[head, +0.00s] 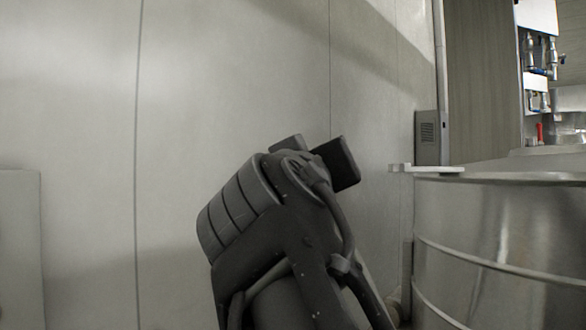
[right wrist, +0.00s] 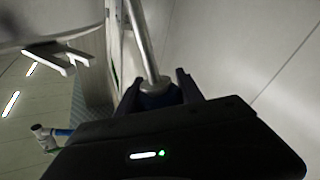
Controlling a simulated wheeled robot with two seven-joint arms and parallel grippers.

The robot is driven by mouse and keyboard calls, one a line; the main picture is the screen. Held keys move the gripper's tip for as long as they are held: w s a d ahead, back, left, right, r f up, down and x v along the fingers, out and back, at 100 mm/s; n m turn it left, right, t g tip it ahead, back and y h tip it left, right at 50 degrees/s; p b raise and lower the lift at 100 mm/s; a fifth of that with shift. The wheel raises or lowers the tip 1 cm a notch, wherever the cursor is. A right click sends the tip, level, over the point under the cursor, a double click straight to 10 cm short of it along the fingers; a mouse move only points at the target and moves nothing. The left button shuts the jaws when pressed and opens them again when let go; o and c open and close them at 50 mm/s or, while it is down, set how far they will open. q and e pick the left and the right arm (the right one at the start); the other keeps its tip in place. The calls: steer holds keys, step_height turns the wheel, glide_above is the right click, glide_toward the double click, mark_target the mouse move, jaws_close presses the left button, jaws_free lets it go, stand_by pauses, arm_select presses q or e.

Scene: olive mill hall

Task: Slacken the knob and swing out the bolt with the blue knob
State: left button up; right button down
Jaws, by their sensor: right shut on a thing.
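In the right wrist view the two dark fingers of my right gripper (right wrist: 158,92) are closed on the blue knob (right wrist: 156,101), of which only a small dark blue part shows between them. A pale metal bolt rod (right wrist: 145,45) runs from the knob to the top of the picture. In the head view a dark grey arm of mine stands in the middle and hides what lies behind it; the knob and bolt do not show there. My left gripper is not in view.
A large steel drum (head: 500,245) stands at the right, with a pale lug (head: 425,168) jutting from its rim. A pale panelled wall (head: 230,80) is behind my arm. A white and blue fitting (right wrist: 45,137) shows at lower left in the wrist view.

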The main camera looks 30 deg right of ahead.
steer(key=shift+d+f, duration=0.25)
steer(key=c, duration=1.1)
jaws_free()
steer(key=shift+o, duration=0.7)
steer(key=shift+s+d, duration=0.1)
steer(key=shift+d, duration=0.05)
steer(key=shift+o, duration=1.1)
steer(key=shift+r, duration=0.2)
steer(key=shift+a, duration=0.2)
steer(key=shift+s+a+f, duration=0.1)
steer(key=shift+s+a, duration=0.25)
steer(key=shift+a, duration=0.05)
steer(key=b+v, duration=0.1)
steer(key=v, duration=0.5)
steer(key=shift+s+a+b, duration=0.2)
steer(key=shift+s+b, duration=0.1)
